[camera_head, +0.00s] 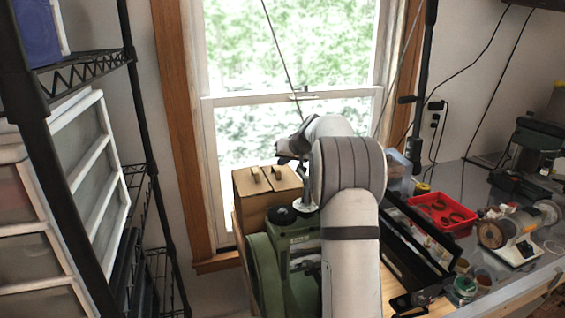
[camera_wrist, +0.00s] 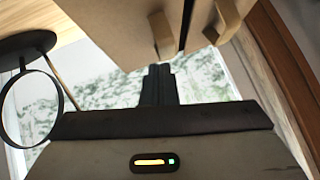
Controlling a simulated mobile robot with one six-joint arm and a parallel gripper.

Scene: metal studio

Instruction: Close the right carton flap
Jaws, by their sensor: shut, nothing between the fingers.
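The cardboard carton (camera_head: 252,208) stands on the table by the window, left of my arm. Its left flap (camera_head: 245,184) and right flap (camera_head: 287,183) look nearly flat across the top, each with a small raised tab. In the wrist view the carton (camera_wrist: 110,22) fills the upper part, with two tabs, one tab (camera_wrist: 161,36) left of a dark slit and another tab (camera_wrist: 229,18) right of it. I cannot tell whether either flap is fully down. My gripper (camera_wrist: 158,70) is shut and empty, its tips close to the slit in the picture; contact is unclear. In the head view the arm partly hides it.
A green machine (camera_head: 292,250) stands just in front of the carton. A round magnifier-like ring (camera_wrist: 32,108) is at the wrist view's left. A red tray (camera_head: 442,214) and an open black toolbox (camera_head: 415,240) lie to the right. A shelf rack (camera_head: 130,150) stands left.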

